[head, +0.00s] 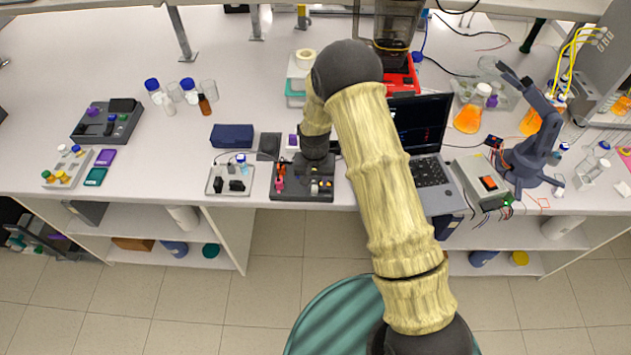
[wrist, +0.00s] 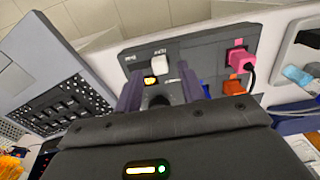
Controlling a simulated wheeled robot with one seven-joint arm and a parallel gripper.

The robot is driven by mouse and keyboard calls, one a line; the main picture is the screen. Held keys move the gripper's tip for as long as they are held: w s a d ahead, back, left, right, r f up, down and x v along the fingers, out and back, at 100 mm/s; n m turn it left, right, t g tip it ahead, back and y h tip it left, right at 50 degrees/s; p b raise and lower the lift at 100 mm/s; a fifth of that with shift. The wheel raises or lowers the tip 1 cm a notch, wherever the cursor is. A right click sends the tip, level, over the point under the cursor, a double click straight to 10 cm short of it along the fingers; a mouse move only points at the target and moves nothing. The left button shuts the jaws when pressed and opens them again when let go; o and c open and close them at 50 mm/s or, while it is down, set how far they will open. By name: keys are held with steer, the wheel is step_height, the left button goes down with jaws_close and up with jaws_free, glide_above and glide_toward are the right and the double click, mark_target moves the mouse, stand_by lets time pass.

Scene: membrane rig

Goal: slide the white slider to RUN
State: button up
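The dark membrane rig panel (head: 290,194) lies on the bench near its front edge, under my gripper. It also fills the top of the wrist view (wrist: 205,55). The white slider (wrist: 160,65) stands on this panel. Small labels beside it are too blurred to read surely. My gripper (wrist: 160,86) has its two purple fingers apart. The slider shows between and just beyond the fingertips, and I see no contact. A small lit yellow display (wrist: 150,80) is beside the slider. In the head view my arm's dark end hides part of the rig.
A pink plug (wrist: 238,60) with a cable and an orange part (wrist: 233,88) are on the same panel. An open laptop (head: 430,172) stands close on the right. A tray (head: 222,181) with black parts lies left.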

mark_target(315, 189)
steer(key=shift+f, duration=1.1)
jaws_close()
